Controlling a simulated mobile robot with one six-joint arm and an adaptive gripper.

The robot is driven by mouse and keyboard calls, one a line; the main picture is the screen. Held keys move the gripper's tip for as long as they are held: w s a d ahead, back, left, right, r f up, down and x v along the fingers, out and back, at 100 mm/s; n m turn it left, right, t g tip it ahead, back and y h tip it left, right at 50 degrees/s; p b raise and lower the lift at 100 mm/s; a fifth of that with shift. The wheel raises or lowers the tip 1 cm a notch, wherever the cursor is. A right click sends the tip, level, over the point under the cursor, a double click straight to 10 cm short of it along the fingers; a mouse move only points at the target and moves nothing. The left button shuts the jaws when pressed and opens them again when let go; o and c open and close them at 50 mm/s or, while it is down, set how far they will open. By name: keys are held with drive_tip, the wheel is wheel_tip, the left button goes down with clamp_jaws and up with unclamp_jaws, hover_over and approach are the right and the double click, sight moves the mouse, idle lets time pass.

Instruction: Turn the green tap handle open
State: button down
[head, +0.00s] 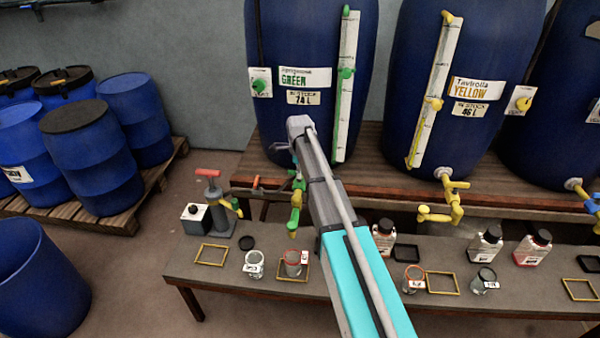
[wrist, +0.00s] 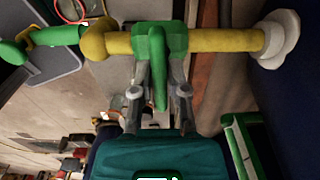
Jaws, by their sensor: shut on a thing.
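The green tap handle (wrist: 158,62) sits on a yellow pipe (wrist: 215,40) in the wrist view, its lever pointing down between my fingers. My gripper (wrist: 159,90) is shut on this handle, one finger on each side. In the head view the green tap (head: 297,196) hangs at the front of the blue vat labelled GREEN (head: 265,35). My arm covers part of the tap and vat there, and my fingers are mostly hidden. The spout (wrist: 14,52) is green and lies at the left in the wrist view.
A low bench (head: 225,277) below holds a glass jar (head: 292,263) inside a yellow frame, another jar (head: 253,263), and capped bottles. A red-handled pump (head: 213,200) stands left of the tap. The YELLOW vat (head: 420,60) stands to the right.

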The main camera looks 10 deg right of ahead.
drive_tip(key=shift+n, duration=0.3)
drive_tip(key=n, duration=0.8)
drive_tip(key=shift+s+n, duration=0.1)
drive_tip(key=shift+n, duration=0.3)
drive_tip(key=n, duration=0.4)
drive_tip(key=shift+n, duration=2.2)
drive_tip(key=c, duration=0.6)
unclamp_jaws()
drive_tip(key=shift+c, duration=0.2)
